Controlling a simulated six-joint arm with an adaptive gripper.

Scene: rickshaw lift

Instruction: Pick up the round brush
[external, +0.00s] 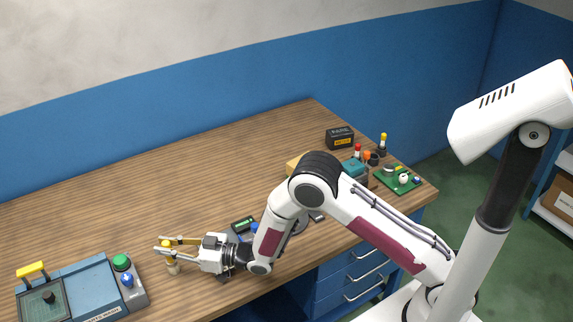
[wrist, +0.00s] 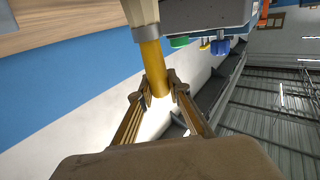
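The round brush (wrist: 154,62) has a yellow handle, a metal collar and a pale lower part that runs out of the wrist view at the top. In the external view the brush (external: 173,267) is roughly upright near the table's front edge, with its yellow handle end up. My gripper (wrist: 158,89) has one fingertip on each side of the yellow handle near its end, and both appear to touch it. In the external view my gripper (external: 166,245) reaches left, low over the table. Whether the brush's lower end touches the table is unclear.
A blue-grey station (external: 92,265) with a green button stands left of the brush. A dark meter-like box (external: 243,224) lies behind my wrist. A black box (external: 340,138), a teal box and a green circuit board (external: 397,179) are at the right. The table's back left is clear.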

